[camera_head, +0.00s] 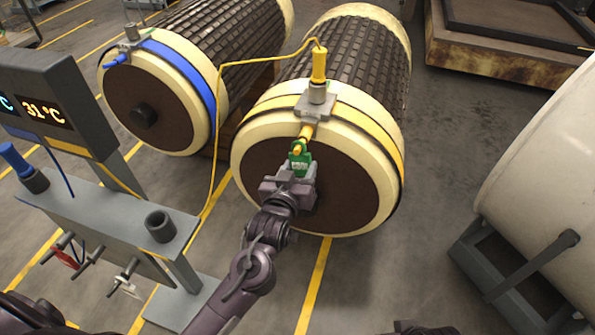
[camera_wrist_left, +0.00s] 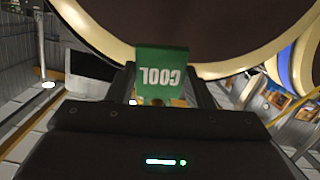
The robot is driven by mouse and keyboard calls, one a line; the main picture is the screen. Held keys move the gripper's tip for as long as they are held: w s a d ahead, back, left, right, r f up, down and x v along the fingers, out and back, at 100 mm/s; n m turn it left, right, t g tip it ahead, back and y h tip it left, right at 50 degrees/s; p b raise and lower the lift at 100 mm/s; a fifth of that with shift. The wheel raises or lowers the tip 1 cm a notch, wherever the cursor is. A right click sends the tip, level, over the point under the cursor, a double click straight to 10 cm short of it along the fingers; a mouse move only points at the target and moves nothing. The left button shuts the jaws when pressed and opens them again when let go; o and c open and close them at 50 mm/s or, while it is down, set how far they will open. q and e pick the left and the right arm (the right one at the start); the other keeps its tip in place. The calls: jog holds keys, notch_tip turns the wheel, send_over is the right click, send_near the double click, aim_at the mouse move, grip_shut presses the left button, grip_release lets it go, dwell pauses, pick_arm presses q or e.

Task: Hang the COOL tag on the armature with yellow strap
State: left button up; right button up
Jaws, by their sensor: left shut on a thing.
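The green COOL tag (camera_head: 300,161) is at the end face of the armature with the yellow strap (camera_head: 345,118), just below a yellow peg (camera_head: 306,132) under the strap's grey clamp. My left gripper (camera_head: 291,178) is shut on the tag from below. In the left wrist view the COOL tag (camera_wrist_left: 162,72) stands between the fingers with its lettering upside down. Whether the tag's top is around the peg or only beside it, I cannot tell. A yellow probe (camera_head: 318,68) with a cable stands in the clamp. My right gripper is not in view.
A second armature with a blue strap (camera_head: 180,70) lies to the left. The grey stand (camera_head: 130,225) at left has a 31°C display (camera_head: 40,110), an empty holder (camera_head: 160,226), a blue probe (camera_head: 14,158) and pegs with red and white tags. A white drum (camera_head: 545,180) stands right.

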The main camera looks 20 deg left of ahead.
pick_arm(q)
jog(key=shift+w, duration=0.4)
jog(key=shift+f, duration=0.25)
dwell(0.5)
jog(key=o, duration=1.1)
jog(key=shift+s+p, duration=0.15)
jog(key=shift+p, duration=0.2)
jog(key=shift+s+r+p, duration=0.15)
jog(key=shift+s+p, duration=0.35)
jog(key=shift+s, duration=0.25)
jog(key=shift+s+r+p, duration=0.15)
jog(key=shift+s+p, duration=0.35)
jog(key=shift+s, duration=0.25)
jog(key=shift+s+a+r+p, duration=0.1)
jog(key=shift+s+r+p, duration=0.1)
jog(key=shift+s+p, duration=0.95)
jog(key=shift+s+r+p, duration=0.2)
jog(key=shift+s+p, duration=0.3)
jog(key=shift+s, duration=1.2)
